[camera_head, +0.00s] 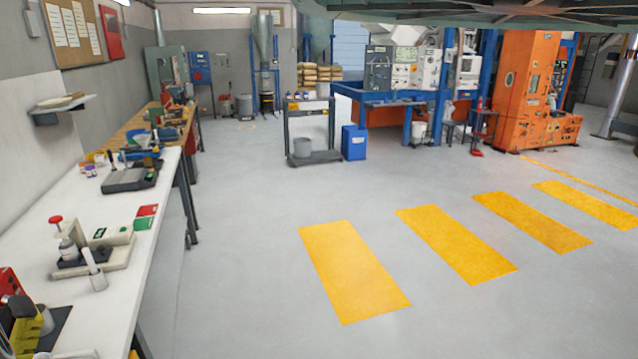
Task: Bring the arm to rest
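No part of my gripper or arm can be made out in the head camera view. Whether the gripper is open or shut, and whether it holds anything, does not show. The view looks across a workshop floor (240,240) with a long white workbench (125,228) along the left side.
The bench holds small devices, a red card (147,210) and a green card (143,223). A grey cart (312,157) and blue bin (354,142) stand mid-room. An orange machine (525,85) is at the right. The floor with yellow stripes (353,270) is clear.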

